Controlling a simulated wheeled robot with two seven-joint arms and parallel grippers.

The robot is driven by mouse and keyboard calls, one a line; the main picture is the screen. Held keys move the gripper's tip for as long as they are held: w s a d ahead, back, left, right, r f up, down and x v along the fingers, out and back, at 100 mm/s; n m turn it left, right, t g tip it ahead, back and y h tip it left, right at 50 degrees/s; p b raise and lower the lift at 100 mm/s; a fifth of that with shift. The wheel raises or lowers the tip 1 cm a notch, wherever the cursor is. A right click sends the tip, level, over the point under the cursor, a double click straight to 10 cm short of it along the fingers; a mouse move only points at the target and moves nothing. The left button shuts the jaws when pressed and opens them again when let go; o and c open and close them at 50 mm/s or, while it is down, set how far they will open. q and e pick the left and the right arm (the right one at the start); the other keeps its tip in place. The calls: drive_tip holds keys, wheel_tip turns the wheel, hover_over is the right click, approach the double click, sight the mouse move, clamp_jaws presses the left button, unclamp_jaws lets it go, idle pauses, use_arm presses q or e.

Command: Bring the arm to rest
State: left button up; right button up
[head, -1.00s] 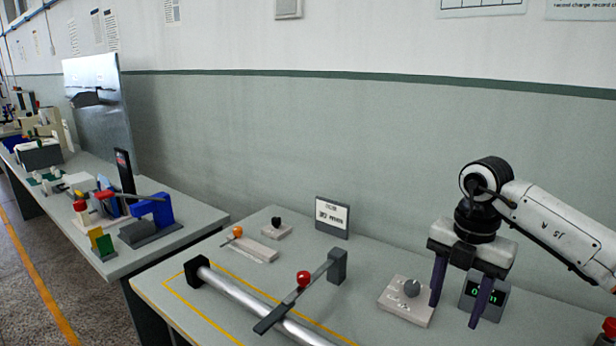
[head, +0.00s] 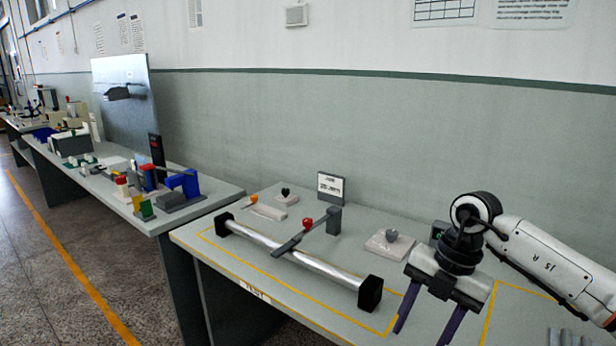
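My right gripper (head: 432,322) comes in from the right in the head view. Its two dark purple fingers are spread apart with nothing between them. It hangs over the front right part of the near table (head: 345,262), to the right of the spindle's black end block. My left gripper is not in the picture. A silver spindle (head: 290,250) with black end blocks lies inside a yellow outline on the table. A grey lever with a red knob (head: 307,223) crosses over the spindle.
A pale block with a grey knob (head: 391,237) sits behind my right gripper, beside a partly hidden display (head: 438,233). A small sign (head: 331,187) stands at the back. A second table (head: 208,206) with coloured fixtures lies to the left. The wall is behind.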

drive_tip(key=s+a+f+n+g+y, duration=0.1)
drive_tip(key=s+a+y, duration=0.3)
drive_tip(key=a, duration=0.5)
drive_tip(key=s+a+f+n+g+y, duration=0.15)
drive_tip(key=s+a+y, duration=0.3)
drive_tip(key=a, duration=0.55)
drive_tip(key=a+r+m+t+y, duration=0.5)
drive_tip(key=a+t+y, duration=0.1)
drive_tip(key=y, duration=0.2)
drive_tip(key=d+f+m+t+h, duration=1.25)
drive_tip(key=d+f+m, duration=0.3)
drive_tip(key=m, duration=0.45)
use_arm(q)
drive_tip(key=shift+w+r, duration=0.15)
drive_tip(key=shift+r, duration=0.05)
use_arm(e)
drive_tip(key=s+d+f+m+g+h, duration=0.2)
drive_tip(key=s+d+f+g, duration=0.1)
drive_tip(key=s+f, duration=0.5)
drive_tip(key=s+d+f+m+g+h, duration=0.2)
drive_tip(key=s+d+f+g, duration=0.1)
drive_tip(key=s+f, duration=0.5)
drive_tip(key=shift+s+d+g, duration=0.2)
drive_tip(key=shift+s+g, duration=0.4)
